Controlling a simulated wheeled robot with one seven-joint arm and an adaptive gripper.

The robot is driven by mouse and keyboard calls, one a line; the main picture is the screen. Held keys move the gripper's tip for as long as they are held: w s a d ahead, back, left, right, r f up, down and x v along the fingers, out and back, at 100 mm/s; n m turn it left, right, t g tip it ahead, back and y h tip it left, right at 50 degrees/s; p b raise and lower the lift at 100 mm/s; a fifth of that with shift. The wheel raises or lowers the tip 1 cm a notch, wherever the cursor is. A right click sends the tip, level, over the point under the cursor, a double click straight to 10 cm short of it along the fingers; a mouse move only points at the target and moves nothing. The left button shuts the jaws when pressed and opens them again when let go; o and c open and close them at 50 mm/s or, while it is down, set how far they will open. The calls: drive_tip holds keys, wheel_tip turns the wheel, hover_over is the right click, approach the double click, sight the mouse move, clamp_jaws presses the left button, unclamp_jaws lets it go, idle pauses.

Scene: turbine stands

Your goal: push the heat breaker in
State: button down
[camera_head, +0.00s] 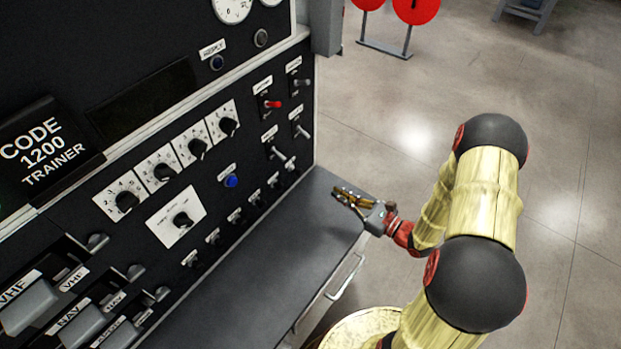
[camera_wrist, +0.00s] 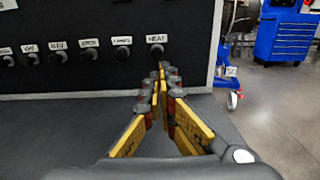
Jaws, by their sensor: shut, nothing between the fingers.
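The heat breaker (camera_wrist: 157,51) is a small dark round knob under a white label reading HEAT, at the right end of a row on the black panel. In the head view it is the rightmost small knob (camera_head: 290,164) of the lower row. My gripper (camera_head: 338,191) is above the right end of the grey ledge, to the right of the breaker and apart from the panel. In the wrist view my gripper (camera_wrist: 161,68) is shut and empty, its tips lined up just below the heat knob and partly overlapping its lower edge.
Several similar knobs (camera_wrist: 122,53) run left from the heat breaker. Toggle switches (camera_head: 283,158) stick out above the row. The grey ledge (camera_head: 265,270) below is clear. A blue tool cabinet (camera_wrist: 285,38) stands far off at the right, with open floor before it.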

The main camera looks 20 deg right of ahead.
sight(298, 172)
drive_tip(key=b+x, duration=0.2)
drive_tip(key=x, duration=0.9)
drive_tip(key=shift+w+a, duration=0.1)
drive_tip(key=shift+w, duration=0.05)
